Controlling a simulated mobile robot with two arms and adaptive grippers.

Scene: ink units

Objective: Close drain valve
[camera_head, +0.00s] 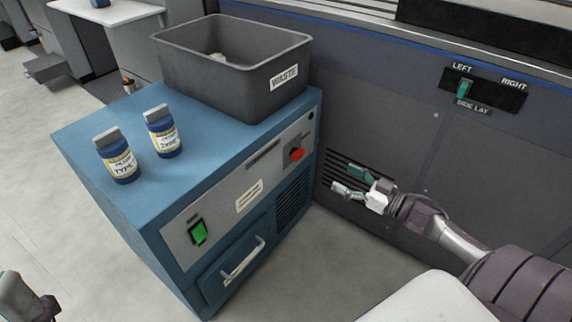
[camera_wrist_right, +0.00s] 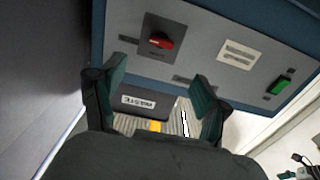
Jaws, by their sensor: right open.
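The drain valve appears to be the red handle (camera_head: 297,154) on the front panel of a blue cabinet, near its right end. In the right wrist view the red handle (camera_wrist_right: 161,41) lies roughly crosswise on a dark square plate, above the gap between my fingers. My right gripper (camera_head: 351,181) is open and empty, right of and below the handle in the head view, clear of it. Its teal fingers (camera_wrist_right: 160,80) frame the wrist view. A grey-green shape (camera_head: 20,300) cut off at the bottom left may be part of my left gripper; its jaws cannot be made out.
The blue cabinet (camera_head: 105,190) carries a grey waste bin (camera_head: 240,90) and two labelled bottles (camera_head: 118,158) (camera_head: 162,132). Its front has a green switch (camera_head: 198,232) and a drawer handle (camera_head: 243,262). A dark machine wall (camera_head: 400,130) stands close at the right.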

